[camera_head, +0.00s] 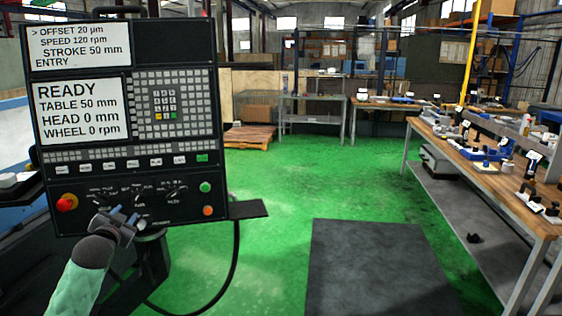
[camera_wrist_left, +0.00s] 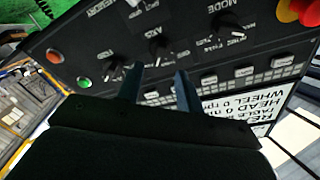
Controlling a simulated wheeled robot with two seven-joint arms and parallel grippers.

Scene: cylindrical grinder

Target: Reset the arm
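My left arm comes in from the lower left in the head view, and its left gripper (camera_head: 122,222) is in front of the lower part of the black control panel (camera_head: 185,222). In the left wrist view the two fingers of this gripper (camera_wrist_left: 158,82) stand apart with nothing between them. They point at the panel's knob row (camera_wrist_left: 155,48). I cannot tell whether the fingertips touch the panel. My right arm and right gripper are not in view.
The panel has a red knob (camera_head: 66,203), a green button (camera_head: 205,187) and an orange button (camera_head: 208,210). Its screen (camera_head: 82,110) reads READY. A workbench (camera_head: 460,150) with tools stands at the right. Green floor (camera_head: 270,200) and a dark mat (camera_head: 375,265) lie clear between.

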